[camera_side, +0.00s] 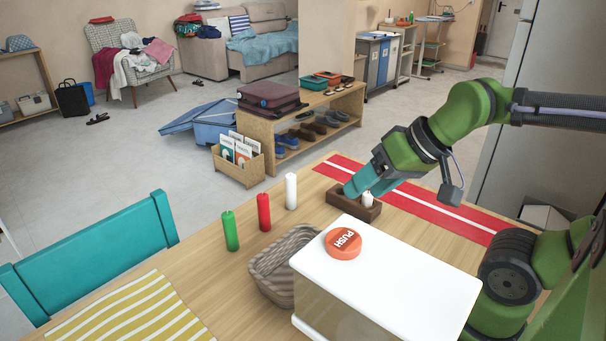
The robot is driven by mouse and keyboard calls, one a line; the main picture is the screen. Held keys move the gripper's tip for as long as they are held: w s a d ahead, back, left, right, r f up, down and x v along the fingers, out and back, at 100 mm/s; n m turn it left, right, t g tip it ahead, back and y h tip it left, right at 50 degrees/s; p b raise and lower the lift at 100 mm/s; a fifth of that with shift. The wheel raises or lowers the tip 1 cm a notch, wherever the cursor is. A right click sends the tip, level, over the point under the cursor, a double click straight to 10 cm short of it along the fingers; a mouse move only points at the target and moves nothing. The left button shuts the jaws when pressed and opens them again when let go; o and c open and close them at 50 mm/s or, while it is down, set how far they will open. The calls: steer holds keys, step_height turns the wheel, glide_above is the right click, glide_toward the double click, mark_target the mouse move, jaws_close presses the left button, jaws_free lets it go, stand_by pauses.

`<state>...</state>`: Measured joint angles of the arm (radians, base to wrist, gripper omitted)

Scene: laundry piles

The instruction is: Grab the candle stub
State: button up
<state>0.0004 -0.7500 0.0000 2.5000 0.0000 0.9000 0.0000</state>
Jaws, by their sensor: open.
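The candle stub (367,199) is short and white. It stands upright in a brown wooden holder (372,214) on the table, near the red runner. My gripper (352,190) has teal fingers and points down at the left part of the holder, just left of the stub. Its fingertips are partly hidden by the holder's rim, and I cannot tell whether they touch it. The jaws are open and the stub stands outside them, to their right.
Tall white (291,191), red (264,211) and green (230,231) candles stand left of the holder. A red runner (440,212) lies behind.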

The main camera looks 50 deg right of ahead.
steer(key=n+g+h, duration=0.2)
steer(key=n+g, duration=0.5)
glide_above(368, 193)
steer(key=f, duration=1.4)
steer(key=shift+w+d+f, duration=0.25)
steer(key=shift+w, duration=0.1)
steer(key=shift+s+a+f, duration=0.1)
steer(key=shift+s+f, duration=0.1)
steer(key=shift+f, duration=1.2)
steer(key=shift+s+a+f, duration=0.1)
steer(key=shift+s+f, duration=0.05)
steer(key=shift+f, duration=1.2)
